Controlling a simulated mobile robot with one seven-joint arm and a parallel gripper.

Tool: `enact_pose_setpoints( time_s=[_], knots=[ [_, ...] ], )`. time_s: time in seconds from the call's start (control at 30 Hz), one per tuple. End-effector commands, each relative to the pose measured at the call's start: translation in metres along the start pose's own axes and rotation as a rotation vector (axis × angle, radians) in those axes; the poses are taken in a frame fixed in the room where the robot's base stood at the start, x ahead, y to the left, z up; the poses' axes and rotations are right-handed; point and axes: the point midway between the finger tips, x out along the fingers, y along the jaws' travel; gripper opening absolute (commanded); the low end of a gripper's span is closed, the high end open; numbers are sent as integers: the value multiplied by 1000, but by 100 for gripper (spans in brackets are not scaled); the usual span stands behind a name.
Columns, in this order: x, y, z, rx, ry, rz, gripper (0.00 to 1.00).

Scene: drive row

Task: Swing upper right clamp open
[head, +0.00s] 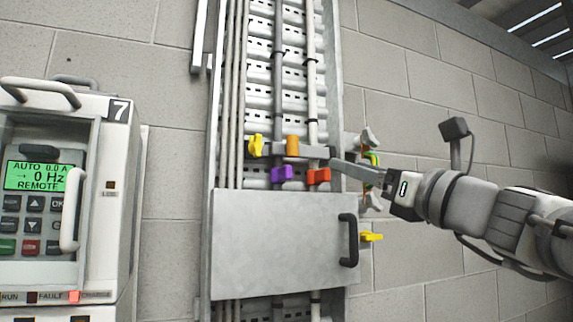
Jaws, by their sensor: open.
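A dark grey bar (316,152) crosses the cable ladder above the cover. A yellow wing-shaped piece (256,145) sits at its left and an orange cylinder (292,146) stands along it. A purple piece (281,174) and a red piece (319,176) sit on the conduits below. Which piece is the upper right clamp I cannot tell for certain. My gripper (336,164) reaches in from the right, with its fingers at the bar's right end, just above the red piece. It is open, with only a narrow view of the fingers; contact cannot be told.
A grey cover plate (275,240) with a black handle (348,240) lies below. A yellow tab (371,237) and a grey knob (368,137) stick out at the right edge. Coloured wires (373,159) show behind my gripper. A drive cabinet (105,190) stands at left.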

Motion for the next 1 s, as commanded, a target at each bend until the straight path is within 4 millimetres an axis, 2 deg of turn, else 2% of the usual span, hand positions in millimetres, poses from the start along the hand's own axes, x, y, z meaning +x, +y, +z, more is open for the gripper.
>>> enact_pose_setpoints(
  time_s=[0.17,0.27,0.7,0.9,1.0],
  knots=[
    [13,-1,4,18,-11,-1,62],
    [30,-2,4,18,-9,-1,62],
    [126,-2,6,17,-8,0,62],
    [159,-1,6,16,-9,0,62],
    [168,-1,5,16,-9,-1,62]
  ],
)
